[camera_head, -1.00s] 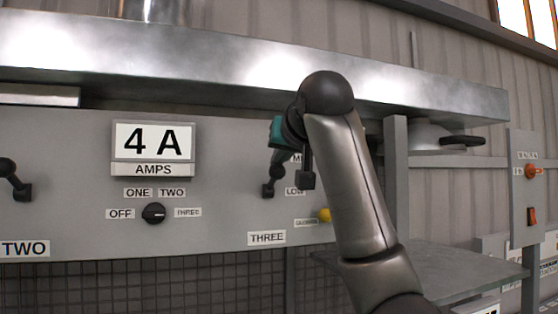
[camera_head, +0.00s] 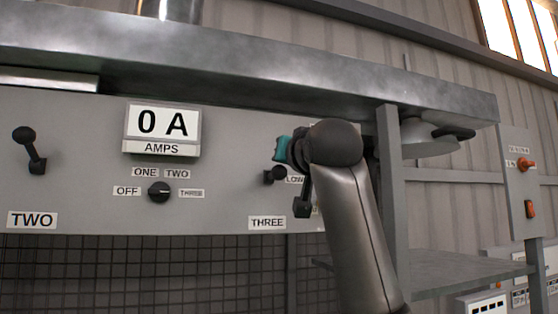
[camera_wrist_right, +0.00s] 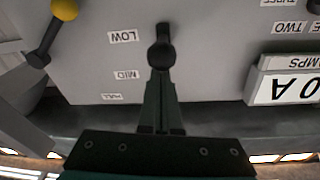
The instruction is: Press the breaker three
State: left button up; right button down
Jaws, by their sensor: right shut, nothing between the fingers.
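The black lever (camera_head: 276,175) above the THREE label (camera_head: 267,223) sits on the grey panel, its ball end pointing outward. In the right wrist view, which is upside down, its black ball (camera_wrist_right: 161,52) is straight ahead of my fingertips, beside the LOW label (camera_wrist_right: 124,37). My right gripper (camera_wrist_right: 160,82) is shut and empty, its tips at the ball; whether they touch I cannot tell. In the head view its teal part (camera_head: 282,150) is just above the lever, and my arm hides the fingers. My left gripper is not in view.
The display (camera_head: 162,123) reads 0 A above a rotary knob (camera_head: 159,192). Another lever (camera_head: 29,148), labelled TWO, is at left. A yellow-ended lever (camera_wrist_right: 58,22) is near my right gripper. A metal ledge (camera_head: 230,75) overhangs the panel; a grey post (camera_head: 390,185) stands right.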

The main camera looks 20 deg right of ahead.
aim_at(283, 175)
notch_tip(283, 175, down, 3)
jog(key=t+b, duration=0.3)
jog(key=b, duration=0.1)
jog(key=shift+s+f, duration=0.1)
jog(key=shift+f, duration=0.1)
jog(key=shift+f+t+b, duration=0.45)
jog(key=shift+t+b, duration=0.35)
jog(key=shift+w+f+b, duration=0.25)
jog(key=shift+f+b, duration=0.15)
jog(key=shift+f, duration=0.5)
jog(key=shift+f, duration=0.15)
jog(key=shift+w, duration=0.1)
